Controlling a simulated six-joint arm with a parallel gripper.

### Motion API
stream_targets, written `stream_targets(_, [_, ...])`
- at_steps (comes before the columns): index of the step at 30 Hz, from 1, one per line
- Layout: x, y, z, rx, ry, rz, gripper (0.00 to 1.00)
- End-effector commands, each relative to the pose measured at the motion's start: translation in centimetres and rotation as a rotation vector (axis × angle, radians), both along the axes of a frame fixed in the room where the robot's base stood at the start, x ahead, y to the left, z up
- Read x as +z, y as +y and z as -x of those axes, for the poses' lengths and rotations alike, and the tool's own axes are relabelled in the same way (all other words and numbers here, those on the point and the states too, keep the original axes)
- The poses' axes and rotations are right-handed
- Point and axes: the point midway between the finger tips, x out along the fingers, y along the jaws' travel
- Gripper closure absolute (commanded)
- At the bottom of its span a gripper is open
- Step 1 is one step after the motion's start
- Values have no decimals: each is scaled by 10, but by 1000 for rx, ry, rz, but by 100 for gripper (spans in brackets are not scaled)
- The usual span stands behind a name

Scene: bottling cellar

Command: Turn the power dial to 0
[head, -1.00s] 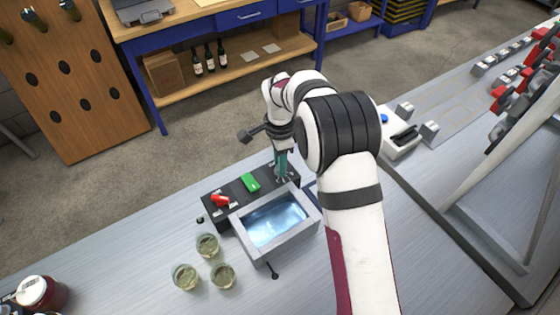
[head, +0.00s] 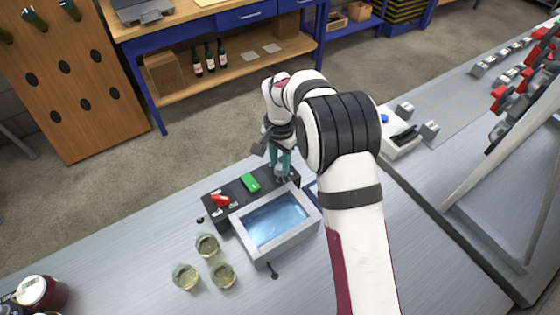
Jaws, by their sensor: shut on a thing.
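A black control box (head: 236,191) lies along the back of a grey water bath (head: 312,213). A red switch or lever (head: 220,200) sits near its left end and a green rocker (head: 250,183) near its middle. My gripper (head: 282,173) points down at the right end of the box, its teal fingers shut on a small grey knob there, which I take for the power dial. The fingers hide most of this knob, and I cannot read its pointer or any markings.
Three glasses (head: 207,245) stand left of the bath. A small black lever (head: 274,270) is at its front. A white device with a blue button (head: 384,119) stands to the right. The bench left of the glasses is mostly clear.

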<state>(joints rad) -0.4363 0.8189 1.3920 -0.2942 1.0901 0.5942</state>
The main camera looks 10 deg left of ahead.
Motion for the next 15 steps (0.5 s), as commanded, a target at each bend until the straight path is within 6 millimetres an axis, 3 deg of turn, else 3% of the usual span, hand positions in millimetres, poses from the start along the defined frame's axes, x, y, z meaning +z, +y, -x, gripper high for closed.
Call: stream_targets(15, [1,0,0,367,-1,0,100])
